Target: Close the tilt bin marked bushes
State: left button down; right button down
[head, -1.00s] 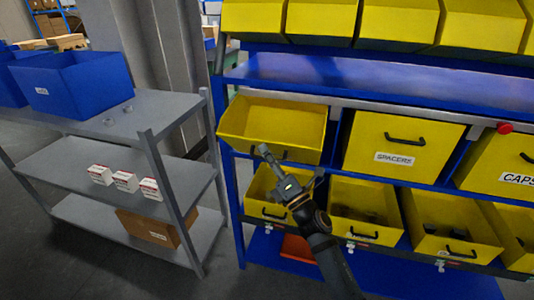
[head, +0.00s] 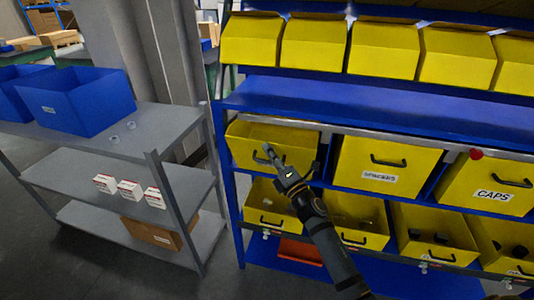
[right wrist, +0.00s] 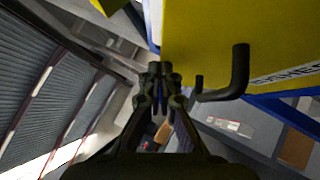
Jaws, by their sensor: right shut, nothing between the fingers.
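The yellow tilt bin (head: 300,137) is at the left end of the middle row in the head view. It looks tilted out, with some of its inside showing over the front edge. In the right wrist view, its yellow front (right wrist: 205,40) shows a black handle (right wrist: 238,75) and a partly cut-off label ending like "SHES". My right gripper (head: 269,154) is in front of this bin and hides part of its front and handle. In the right wrist view the fingers (right wrist: 160,78) are shut and empty, beside the handle. Contact with the bin cannot be told. My left gripper is not in view.
The SPACERS bin (head: 410,165) and CAPS bin (head: 510,180) stand to the right in the same row. Open yellow bins (head: 432,220) lie below, and a blue shelf (head: 350,100) runs above. A grey shelf rack (head: 90,165) stands to the left, across a narrow gap.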

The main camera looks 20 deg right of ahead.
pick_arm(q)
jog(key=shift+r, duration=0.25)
pick_arm(e)
jog(key=shift+w+d+r, duration=0.35)
jog(key=shift+w+d, duration=0.15)
jog(key=shift+w, duration=0.25)
jog(key=shift+w+d+r, duration=0.3)
jog(key=shift+w+d, duration=0.25)
jog(key=shift+w, duration=0.25)
jog(key=shift+w+d+r, duration=0.35)
jog(key=shift+w+d, duration=0.15)
jog(key=shift+w, duration=0.25)
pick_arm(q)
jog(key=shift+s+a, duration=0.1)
